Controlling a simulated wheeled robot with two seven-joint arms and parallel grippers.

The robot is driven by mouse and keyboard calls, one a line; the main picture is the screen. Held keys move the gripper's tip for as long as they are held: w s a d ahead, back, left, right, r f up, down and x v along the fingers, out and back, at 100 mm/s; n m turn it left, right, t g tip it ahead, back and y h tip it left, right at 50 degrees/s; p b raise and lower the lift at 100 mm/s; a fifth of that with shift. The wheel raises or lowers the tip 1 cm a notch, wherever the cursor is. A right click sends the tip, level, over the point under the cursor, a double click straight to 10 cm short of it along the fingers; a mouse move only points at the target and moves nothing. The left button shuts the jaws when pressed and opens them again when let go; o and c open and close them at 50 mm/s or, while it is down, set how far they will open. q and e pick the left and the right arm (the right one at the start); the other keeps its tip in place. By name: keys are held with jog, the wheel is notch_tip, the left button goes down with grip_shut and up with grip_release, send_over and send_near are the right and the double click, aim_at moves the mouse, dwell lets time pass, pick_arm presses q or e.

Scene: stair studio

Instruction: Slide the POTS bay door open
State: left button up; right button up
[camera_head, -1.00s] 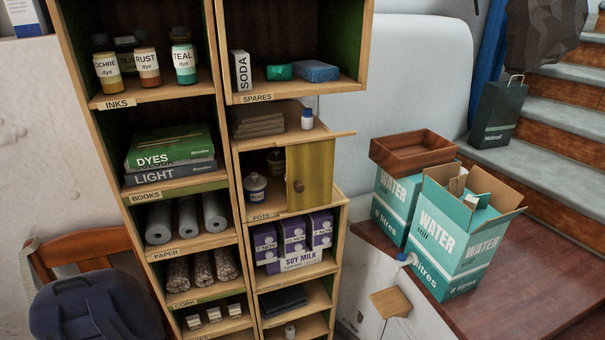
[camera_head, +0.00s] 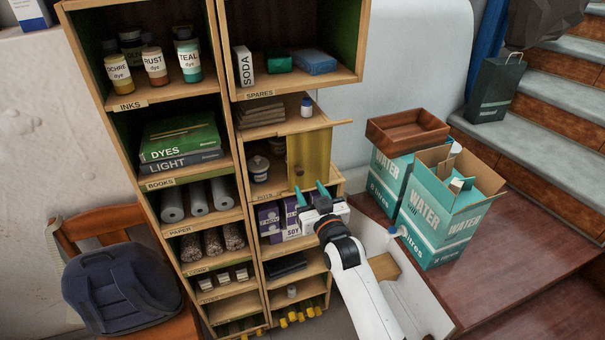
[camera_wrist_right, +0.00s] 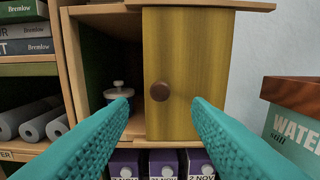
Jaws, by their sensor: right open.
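The POTS bay door (camera_head: 313,155) is a yellow-green wooden panel covering the right part of the bay; the left part is uncovered. Its round brown knob (camera_wrist_right: 160,91) sits near the door's left edge in the right wrist view. A lidded pot (camera_head: 259,167) shows in the uncovered part, also in the right wrist view (camera_wrist_right: 118,93). My right gripper (camera_head: 312,190) is open in front of the door's lower part. In the right wrist view its teal fingers (camera_wrist_right: 160,105) are spread either side of the knob, apart from it and empty. My left gripper is not in view.
Soy milk cartons (camera_head: 270,221) stand on the shelf below the bay. Teal water boxes (camera_head: 437,215) and a brown wooden tray (camera_head: 407,132) stand to the right. A narrow board (camera_head: 320,126) juts right above the door.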

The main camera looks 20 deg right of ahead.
aim_at(300, 174)
jog(key=w+p, duration=0.1)
jog(key=w, duration=0.5)
jog(key=shift+a, duration=0.1)
grip_shut()
